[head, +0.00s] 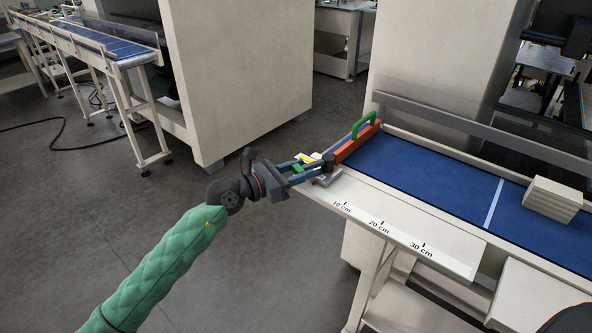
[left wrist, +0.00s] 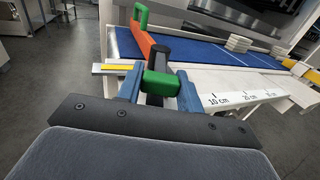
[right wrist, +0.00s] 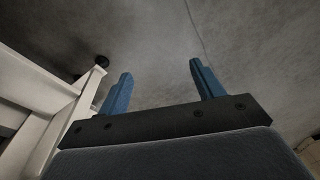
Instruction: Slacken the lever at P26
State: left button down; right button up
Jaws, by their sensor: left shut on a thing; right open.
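The lever has a green grip (left wrist: 161,84) and a dark arm and pivot (left wrist: 159,57). It sits at the near left corner of the conveyor, at the foot of an orange bar (head: 357,143) with a green handle (head: 364,124). My left gripper (left wrist: 158,90) is shut on the lever's green grip, one blue finger on each side. In the head view the fingers partly hide the grip (head: 297,168). No P26 label is readable. My right gripper (right wrist: 162,82) is open and empty above grey floor; the head view does not show it.
The blue belt (head: 420,178) runs right, with a pale stack (head: 552,200) on it. A cream edge with a centimetre scale (head: 385,226) runs along its front. A yellow-striped plate (left wrist: 116,67) lies beside the lever. A large cream cabinet (head: 240,80) stands behind; floor to the left is open.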

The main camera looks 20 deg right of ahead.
pick_arm(q)
jog(key=c, duration=0.9)
grip_release()
jog(key=shift+a, duration=0.1)
jog(key=shift+a+f, duration=0.1)
jog(key=shift+a, duration=0.1)
jog(key=a+b, duration=0.1)
jog(key=a, duration=0.1)
jog(key=s+a, duration=0.1)
jog(key=a, duration=0.1)
jog(key=a+b, duration=0.1)
jog(key=a, duration=0.2)
jog(key=shift+s+b, duration=0.25)
jog(key=shift+b, duration=0.1)
pick_arm(e)
notch_tip(320, 180, up, 12)
jog(key=shift+s+f, duration=0.25)
jog(key=shift+s, duration=0.1)
jog(key=shift+a, duration=0.1)
